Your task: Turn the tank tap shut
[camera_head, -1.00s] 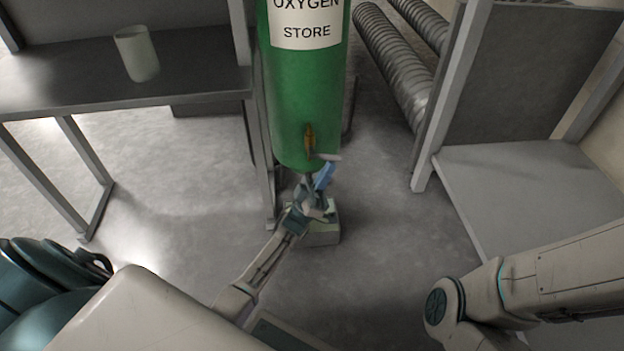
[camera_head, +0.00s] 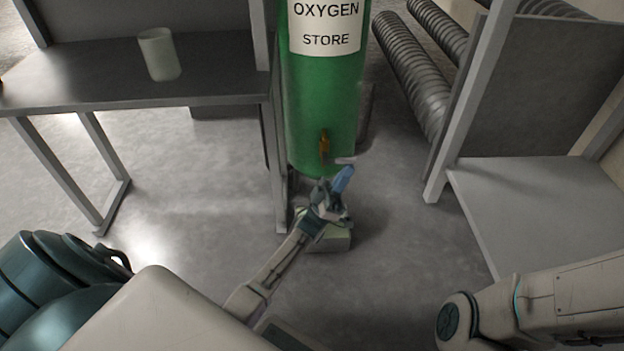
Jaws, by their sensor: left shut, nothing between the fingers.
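The green tank (camera_head: 318,108), labelled "OXYGEN STORE", stands upright in the middle. A brass tap (camera_head: 324,145) sits low on its front. A small pale lever-like piece (camera_head: 344,161) shows just below and right of the brass part, close to my gripper's tip. My left gripper (camera_head: 339,183) is just below the tap, its bluish fingers pointing up and right. It is shut with nothing between the fingers. I cannot tell whether it touches the lever. My right arm enters at the lower right, and its gripper is out of the picture.
A pale box (camera_head: 330,239) sits on the floor behind my left wrist. A dark table (camera_head: 190,78) with a pale cup (camera_head: 159,54) stands at the left. A grey shelf unit (camera_head: 540,190) stands at the right, with ribbed hoses (camera_head: 412,75) behind. Floor between tank and shelf is clear.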

